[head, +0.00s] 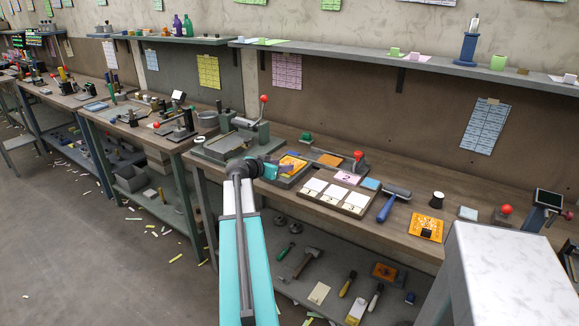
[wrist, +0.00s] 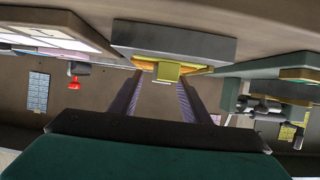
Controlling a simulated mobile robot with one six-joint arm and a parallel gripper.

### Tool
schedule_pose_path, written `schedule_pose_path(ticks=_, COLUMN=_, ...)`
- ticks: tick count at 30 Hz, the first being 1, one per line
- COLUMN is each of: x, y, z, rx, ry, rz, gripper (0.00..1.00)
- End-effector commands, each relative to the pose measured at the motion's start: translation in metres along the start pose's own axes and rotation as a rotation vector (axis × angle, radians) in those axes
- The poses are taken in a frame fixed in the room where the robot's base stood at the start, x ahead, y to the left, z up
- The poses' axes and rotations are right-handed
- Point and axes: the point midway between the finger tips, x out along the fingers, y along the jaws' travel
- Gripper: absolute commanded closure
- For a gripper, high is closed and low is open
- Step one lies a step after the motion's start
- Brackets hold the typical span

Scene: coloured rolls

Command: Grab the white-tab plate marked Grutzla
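My gripper (head: 280,167) is at the grey holder (head: 303,176) on the bench, which bears an orange piece (head: 293,163). In the wrist view my gripper (wrist: 160,78) is open, its two dark fingers apart on either side of a yellow tab (wrist: 167,70) at the holder's edge; I cannot tell whether they touch it. Right of it in the head view, a brown tray (head: 345,208) holds several white-faced plates (head: 335,191). An orange plate (head: 426,227) with dark marks lies farther right. I cannot read the name Grutzla anywhere.
A press with a red knob (head: 264,98) stands behind my gripper. A red-knobbed device (head: 357,158), a blue-handled roller (head: 392,201) and a white-topped cup (head: 437,199) are to the right. A white block (head: 510,262) stands in front at the right. Tools lie on the lower shelf.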

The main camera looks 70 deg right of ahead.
Motion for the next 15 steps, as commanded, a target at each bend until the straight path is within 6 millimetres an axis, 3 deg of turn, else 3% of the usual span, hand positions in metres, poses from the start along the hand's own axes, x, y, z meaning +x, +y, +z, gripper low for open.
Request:
schedule_pose_path(ticks=1, x=0.0000, y=0.0001, z=-0.0001, rx=0.000, ry=0.000, rz=0.000, gripper=0.67)
schedule_pose_path(ticks=7, x=0.0003, y=0.0009, z=-0.0001, rx=0.000, ry=0.000, rz=0.002, gripper=0.98)
schedule_pose_path(ticks=15, x=0.0007, y=0.0023, z=-0.0003, rx=0.000, ry=-0.001, rz=0.005, gripper=0.98)
